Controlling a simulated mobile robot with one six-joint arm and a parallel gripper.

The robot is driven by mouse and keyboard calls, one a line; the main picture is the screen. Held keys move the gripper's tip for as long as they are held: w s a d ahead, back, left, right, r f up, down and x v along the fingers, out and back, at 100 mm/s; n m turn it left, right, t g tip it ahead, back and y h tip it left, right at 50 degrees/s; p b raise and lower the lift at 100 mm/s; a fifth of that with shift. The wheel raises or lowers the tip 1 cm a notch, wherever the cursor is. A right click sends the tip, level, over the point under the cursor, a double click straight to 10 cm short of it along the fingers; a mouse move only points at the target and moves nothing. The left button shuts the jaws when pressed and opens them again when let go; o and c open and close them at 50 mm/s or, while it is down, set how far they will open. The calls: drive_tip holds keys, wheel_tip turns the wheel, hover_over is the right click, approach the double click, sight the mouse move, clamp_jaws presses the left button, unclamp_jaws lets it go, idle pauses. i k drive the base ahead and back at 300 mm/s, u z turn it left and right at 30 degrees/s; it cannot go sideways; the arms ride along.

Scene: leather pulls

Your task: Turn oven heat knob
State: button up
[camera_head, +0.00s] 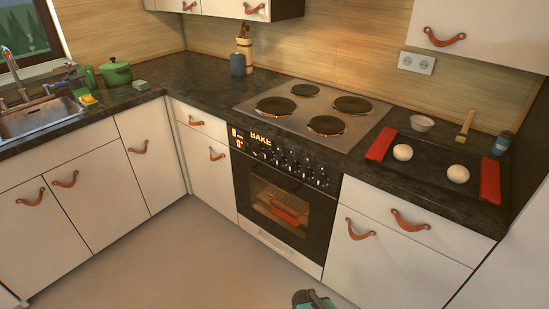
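The oven (285,195) is built into the counter run at the centre, with its door shut and a warm light inside. Its black control panel (245,146) carries a lit "BAKE" display on the left. A row of small knobs (300,170) runs to the right of the display; which one is the heat knob is too small to tell. A dark and teal part of my arm end, which looks like my gripper (312,299), shows at the bottom edge, well below and apart from the panel. Its fingers are not clear.
A cooktop (262,97) with several burners sits above the oven. A dark tray (430,165) with red ends and dough balls lies to the right. Cabinets with leather pulls (360,230) flank the oven. The floor (190,260) in front is clear.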

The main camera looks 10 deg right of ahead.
sight(269, 156)
drive_tip(key=u, duration=0.1)
drive_tip(key=i, duration=0.95)
drive_tip(key=z, duration=1.1)
drive_tip(key=k, duration=0.15)
drive_tip(key=u, duration=3.05)
drive_tip(key=k, duration=0.15)
drive_tip(key=u, duration=0.1)
